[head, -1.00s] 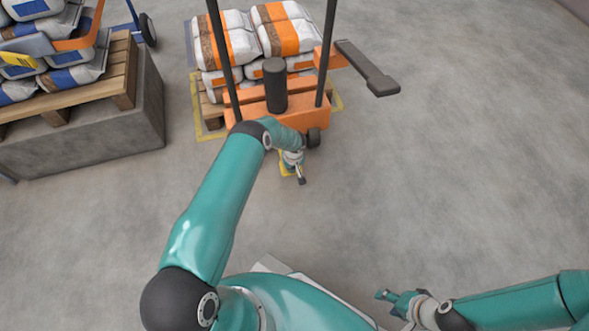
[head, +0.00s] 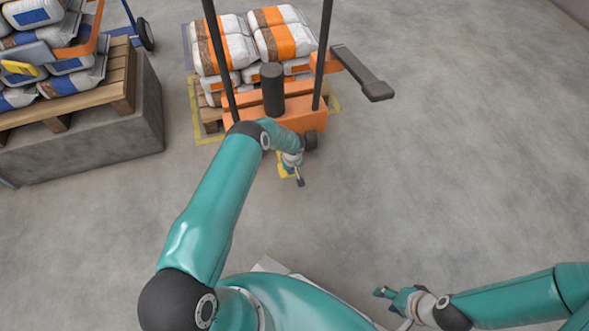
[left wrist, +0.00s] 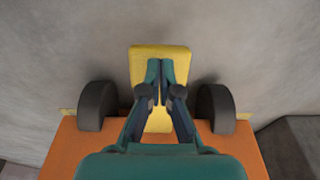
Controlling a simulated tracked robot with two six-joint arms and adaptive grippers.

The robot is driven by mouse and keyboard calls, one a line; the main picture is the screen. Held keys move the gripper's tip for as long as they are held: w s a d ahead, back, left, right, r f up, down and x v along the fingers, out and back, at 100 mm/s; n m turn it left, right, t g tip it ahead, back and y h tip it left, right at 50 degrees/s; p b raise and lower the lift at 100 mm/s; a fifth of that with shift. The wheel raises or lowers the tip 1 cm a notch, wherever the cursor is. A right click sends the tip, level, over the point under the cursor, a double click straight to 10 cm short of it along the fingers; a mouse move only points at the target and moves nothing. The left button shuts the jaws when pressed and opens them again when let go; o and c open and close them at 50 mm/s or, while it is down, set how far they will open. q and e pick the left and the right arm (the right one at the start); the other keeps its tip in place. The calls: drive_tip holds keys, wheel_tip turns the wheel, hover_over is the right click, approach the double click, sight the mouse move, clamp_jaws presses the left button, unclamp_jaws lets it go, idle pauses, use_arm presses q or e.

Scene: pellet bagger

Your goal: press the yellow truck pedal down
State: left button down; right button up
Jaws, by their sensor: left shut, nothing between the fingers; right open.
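The yellow truck pedal (left wrist: 160,62) sticks out from the base of the orange truck (left wrist: 75,145), between two dark wheels. In the head view only bits of the pedal (head: 283,174) show beside my left gripper (head: 299,182). In the left wrist view my left gripper (left wrist: 160,65) is shut and empty, with its fingertips over the middle of the pedal. I cannot tell whether the fingertips touch it or how far down the pedal is. My right gripper (head: 382,294) is open and empty above bare floor at the lower right.
The truck (head: 312,116) stands at a pallet of white and orange bags (head: 282,42). A dark lever arm (head: 362,74) juts out to its right. A grey block (head: 150,105) with a loaded pallet stands at left. The floor at right is clear.

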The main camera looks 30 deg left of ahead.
use_arm(q)
drive_tip(key=s+d+r+p, duration=0.4)
drive_tip(key=d+r+p, duration=0.1)
drive_tip(key=r, duration=0.3)
drive_tip(key=shift+s+r+p, duration=0.3)
drive_tip(key=shift+r, duration=0.1)
drive_tip(key=shift+d, duration=0.1)
